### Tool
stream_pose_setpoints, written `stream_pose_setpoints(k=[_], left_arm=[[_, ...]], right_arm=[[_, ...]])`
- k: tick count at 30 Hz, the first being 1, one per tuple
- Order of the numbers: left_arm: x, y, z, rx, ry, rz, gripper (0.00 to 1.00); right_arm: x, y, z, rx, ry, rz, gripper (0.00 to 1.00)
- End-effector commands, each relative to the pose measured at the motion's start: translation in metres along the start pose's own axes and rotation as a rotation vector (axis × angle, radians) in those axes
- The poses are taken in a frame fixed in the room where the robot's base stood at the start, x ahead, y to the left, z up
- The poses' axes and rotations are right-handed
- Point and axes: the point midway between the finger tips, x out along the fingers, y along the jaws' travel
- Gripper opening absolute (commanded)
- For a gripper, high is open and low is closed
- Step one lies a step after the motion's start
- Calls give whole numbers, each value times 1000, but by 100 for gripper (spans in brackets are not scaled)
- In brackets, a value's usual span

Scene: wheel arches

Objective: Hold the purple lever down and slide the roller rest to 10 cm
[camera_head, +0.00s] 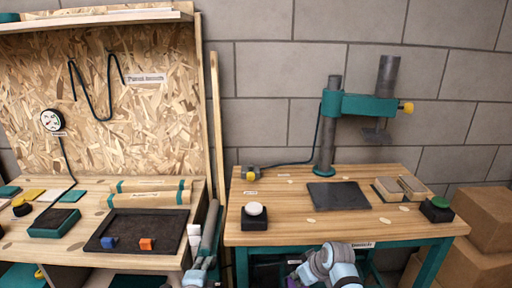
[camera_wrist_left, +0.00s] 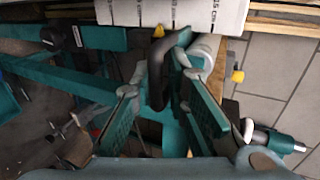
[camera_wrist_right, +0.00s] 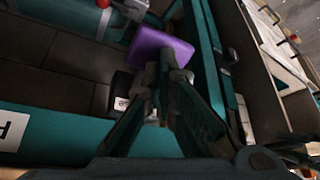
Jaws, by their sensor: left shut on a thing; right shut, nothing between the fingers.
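In the left wrist view the roller rest shows as a dark loop-like handle (camera_wrist_left: 158,85), a white roller (camera_wrist_left: 204,50) and a yellow pointer (camera_wrist_left: 158,31). My left gripper (camera_wrist_left: 168,75) is shut on the dark handle. The pointer lies along a white scale (camera_wrist_left: 185,12) marked in cm; only "15 CM" at its right is legible, and the pointer is left of that mark. The purple lever (camera_wrist_right: 160,45) has a flat pad in the right wrist view. My right gripper (camera_wrist_right: 165,75) is shut and empty, its fingertips at the pad's lower edge; whether they press it is unclear.
A chipboard station (camera_head: 100,95) stands at the left. Cardboard boxes (camera_head: 485,220) stand at the right.

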Motion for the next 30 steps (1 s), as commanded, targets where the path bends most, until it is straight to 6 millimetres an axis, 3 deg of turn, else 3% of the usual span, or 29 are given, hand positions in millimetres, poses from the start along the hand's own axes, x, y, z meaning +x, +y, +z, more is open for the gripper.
stream_pose_setpoints(k=[16,30], left_arm=[[-6,-17,0,0,0,-5,0],[-6,-16,0,-1,0,-4,0]], right_arm=[[-3,0,-1,0,-1,0,0],[-51,0,-28,-1,1,0,0]])
